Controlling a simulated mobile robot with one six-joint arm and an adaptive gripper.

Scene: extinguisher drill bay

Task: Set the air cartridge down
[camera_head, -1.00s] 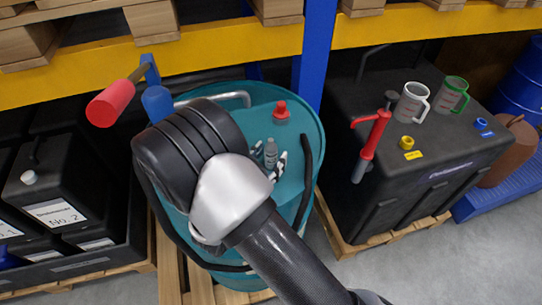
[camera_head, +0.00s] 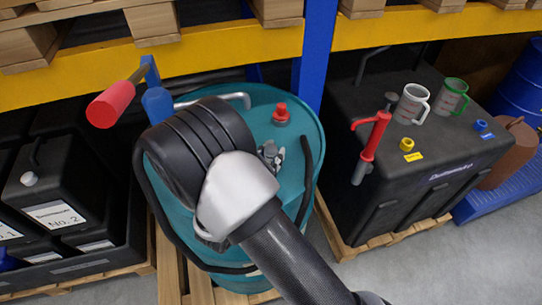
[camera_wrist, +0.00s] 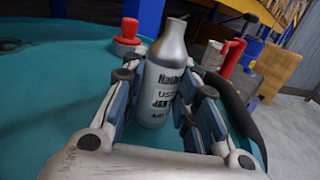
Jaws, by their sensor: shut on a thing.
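The air cartridge is a small silver bottle with dark print and a narrow neck (camera_wrist: 158,85). In the wrist view it stands upright between the fingers of my gripper (camera_wrist: 160,108), which is shut on it. Its base is close over the teal drum top (camera_wrist: 50,110); I cannot tell whether it touches. In the head view my gripper (camera_head: 271,155) is above the right part of the drum (camera_head: 300,118), and the cartridge is largely hidden by the fingers and arm.
A red cap (camera_head: 281,114) sits on the drum behind my gripper. A black hose (camera_head: 305,180) runs down the drum's right side. To the right, a black tank (camera_head: 440,155) carries a red hand pump (camera_head: 375,135) and two mugs. A blue rack post (camera_head: 316,55) stands behind.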

